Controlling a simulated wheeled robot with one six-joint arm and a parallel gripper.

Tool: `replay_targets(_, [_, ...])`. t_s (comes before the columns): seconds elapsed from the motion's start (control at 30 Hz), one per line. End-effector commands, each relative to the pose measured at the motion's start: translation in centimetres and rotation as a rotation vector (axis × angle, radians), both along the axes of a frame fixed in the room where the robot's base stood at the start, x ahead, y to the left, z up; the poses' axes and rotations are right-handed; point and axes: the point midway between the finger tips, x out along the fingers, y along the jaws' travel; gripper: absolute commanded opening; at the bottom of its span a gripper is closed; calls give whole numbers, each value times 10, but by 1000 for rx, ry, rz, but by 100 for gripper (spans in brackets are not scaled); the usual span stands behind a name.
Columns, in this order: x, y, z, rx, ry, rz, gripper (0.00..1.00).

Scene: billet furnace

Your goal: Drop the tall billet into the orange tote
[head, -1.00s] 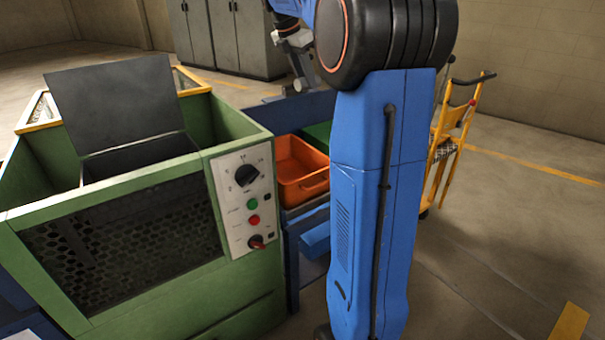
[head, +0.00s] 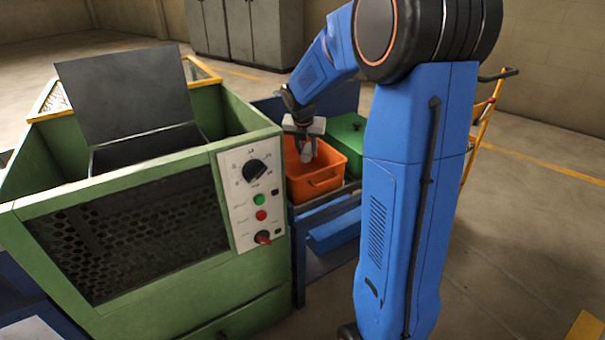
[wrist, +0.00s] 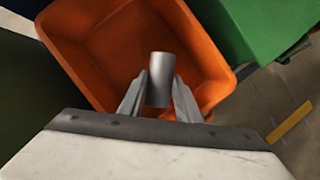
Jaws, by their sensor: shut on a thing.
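My gripper (head: 307,150) points down over the orange tote (head: 323,183). It is shut on the tall billet, a plain grey metal cylinder, which shows between the fingers in the wrist view (wrist: 159,80) and small in the head view (head: 307,156). In the wrist view the tote (wrist: 85,45) lies behind the billet, and the fingertips (wrist: 160,92) are on either side of it. The billet appears to be within the tote's outline. Its exact height above the tote floor cannot be told. The tote's visible floor looks empty.
A green container (head: 346,137) stands right beside the tote, on the same blue stand. The green furnace (head: 110,215), with its raised dark lid (head: 125,92) and control panel (head: 257,195), is close on the left. A yellow trolley (head: 484,120) stands behind my arm.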

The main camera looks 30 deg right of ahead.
Motion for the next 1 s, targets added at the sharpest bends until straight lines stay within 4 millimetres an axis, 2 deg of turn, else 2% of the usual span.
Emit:
replay_targets(0.1, [0,0,-20,1,2,0,0])
replay_targets(0.3, [0,0,-44,0,0,-1,0])
replay_targets(0.57, [0,0,-57,0,0,-1,0])
replay_targets(0.8, [0,0,-84,1,1,-2,0])
replay_targets(1.0, [0,0,-87,0,-1,-2,0])
